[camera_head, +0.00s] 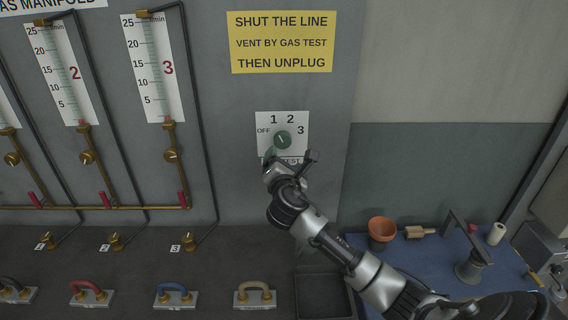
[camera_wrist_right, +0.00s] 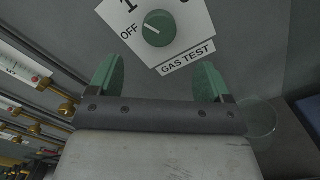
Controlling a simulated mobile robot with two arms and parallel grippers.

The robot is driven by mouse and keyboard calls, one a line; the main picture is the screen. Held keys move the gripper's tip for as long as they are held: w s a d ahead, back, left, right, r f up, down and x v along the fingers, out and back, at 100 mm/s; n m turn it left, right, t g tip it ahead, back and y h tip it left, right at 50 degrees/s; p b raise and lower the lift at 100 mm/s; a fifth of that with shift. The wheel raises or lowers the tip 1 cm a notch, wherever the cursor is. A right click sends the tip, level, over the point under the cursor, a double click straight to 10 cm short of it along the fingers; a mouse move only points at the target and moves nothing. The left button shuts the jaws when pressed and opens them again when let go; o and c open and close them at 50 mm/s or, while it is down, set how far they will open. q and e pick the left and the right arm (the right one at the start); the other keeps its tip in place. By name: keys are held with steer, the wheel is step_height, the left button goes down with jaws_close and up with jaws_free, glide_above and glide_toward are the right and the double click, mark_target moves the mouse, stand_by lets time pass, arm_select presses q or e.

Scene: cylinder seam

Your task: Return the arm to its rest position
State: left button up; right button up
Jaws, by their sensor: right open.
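My right arm (camera_head: 345,256) reaches up from the lower right in the head view. Its gripper (camera_head: 290,160) is in front of the lower part of the gas test dial plate (camera_head: 264,120). In the wrist view the right gripper (camera_wrist_right: 162,85) is open, with nothing between its green fingertips. The green dial knob (camera_head: 283,140) is just beyond it; in the wrist view the knob (camera_wrist_right: 159,28) stands apart from the fingers, its white mark pointing toward OFF. The gripper partly hides the GAS TEST label in the head view. My left gripper is not in view.
Flow tubes (camera_head: 155,65) with brass valves and pipes line the wall at left. A blue table (camera_head: 420,258) at right holds a terracotta pot (camera_head: 381,230), a brush (camera_head: 418,232) and a stand (camera_head: 470,265).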

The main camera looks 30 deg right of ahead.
stand_by(0.3)
steer(key=s+a+f+m+g+y, duration=0.25)
steer(key=s+a+f+m, duration=0.2)
steer(key=s+f, duration=0.3)
steer(key=s+a+f+m+g+y, duration=0.25)
steer(key=s+a+f+m, duration=0.2)
steer(key=s+f, duration=0.3)
steer(key=s+a+f+m+g+y, duration=0.1)
steer(key=s+a+m+g+y, duration=0.2)
steer(key=s, duration=0.4)
steer(key=s+a+f+m+g, duration=0.2)
steer(key=s+m, duration=0.2)
steer(key=s, duration=0.3)
steer(key=s+a+f+m+g+y, duration=0.1)
steer(key=s+a+m+g+y, duration=0.2)
steer(key=s, duration=0.4)
step_height(320, 180, down, 34)
steer(key=s+h+b, duration=0.1)
steer(key=b, duration=0.6)
steer(key=s+d+f+b, duration=0.1)
steer(key=s+f+b, duration=0.1)
steer(key=s+f, duration=0.5)
steer(key=s+d+f+g+b, duration=0.1)
steer(key=s+d+f+b, duration=0.1)
steer(key=s+f, duration=0.6)
step_height(320, 180, down, 4)
steer(key=shift+s+d+f+b, duration=0.1)
steer(key=shift+s+d+b, duration=0.1)
steer(key=shift+s+b, duration=0.1)
